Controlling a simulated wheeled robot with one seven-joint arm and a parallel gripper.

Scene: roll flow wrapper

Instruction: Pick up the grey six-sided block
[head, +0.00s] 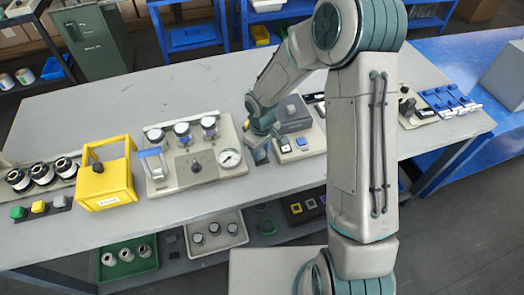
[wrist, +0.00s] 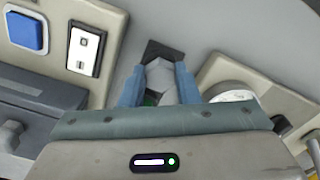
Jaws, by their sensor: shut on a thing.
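My gripper (head: 260,139) is low over the middle of the grey table, between the gauge panel and the button panel. In the wrist view its two blue fingers (wrist: 158,76) are closed on a light grey block (wrist: 159,74) with angled faces, which looks six-sided. The block's lower part is hidden by my gripper body. A dark square piece (wrist: 164,48) shows just beyond the fingertips; I cannot tell whether the block touches it. In the head view I cannot make out the held block.
The gauge panel (head: 166,181) stands left of my gripper. The button panel (head: 310,139) is close on its right. A yellow frame box (head: 105,185) and a strip with green, yellow and grey blocks (head: 40,210) are farther left. Trays lie on the lower shelf.

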